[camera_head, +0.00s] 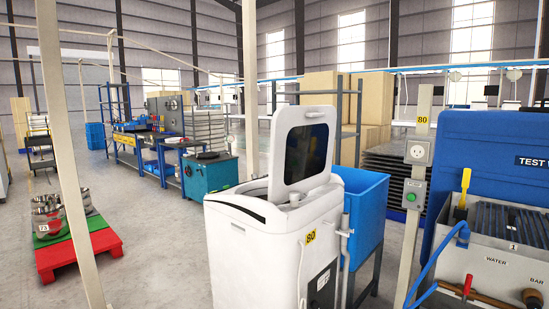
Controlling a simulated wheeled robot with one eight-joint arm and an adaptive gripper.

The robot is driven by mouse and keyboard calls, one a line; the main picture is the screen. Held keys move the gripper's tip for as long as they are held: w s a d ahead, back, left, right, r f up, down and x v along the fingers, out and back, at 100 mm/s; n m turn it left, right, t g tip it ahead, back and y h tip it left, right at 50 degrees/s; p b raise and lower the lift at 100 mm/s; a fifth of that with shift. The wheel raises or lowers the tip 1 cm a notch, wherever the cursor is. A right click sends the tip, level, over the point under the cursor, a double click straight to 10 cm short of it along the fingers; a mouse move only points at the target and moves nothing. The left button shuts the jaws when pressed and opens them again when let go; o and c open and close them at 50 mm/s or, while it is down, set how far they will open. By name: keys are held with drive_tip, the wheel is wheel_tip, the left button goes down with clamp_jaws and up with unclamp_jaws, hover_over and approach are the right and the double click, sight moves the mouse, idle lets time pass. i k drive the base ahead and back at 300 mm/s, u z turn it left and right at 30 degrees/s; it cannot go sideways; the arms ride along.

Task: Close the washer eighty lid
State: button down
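The white washer (255,240) stands in the middle foreground, with a yellow "80" label (310,237) on its side. Its lid (304,150) is open and stands nearly upright, tilted slightly, with a dark window in it. The tub opening (252,190) shows partly at the top, behind the front rim. My gripper is not in view.
A blue tub (362,205) on a stand is close behind the washer at the right. A post (415,180) and a test tank (490,255) stand further right. A thin pole (72,170) and red pallet (75,250) are at left, with open floor (165,250) between.

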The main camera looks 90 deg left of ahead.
sight(303, 137)
drive_tip(key=u, duration=3.3)
drive_tip(key=k, duration=1)
drive_tip(key=z, duration=0.45)
drive_tip(key=i, duration=1.4)
drive_tip(key=u, duration=0.45)
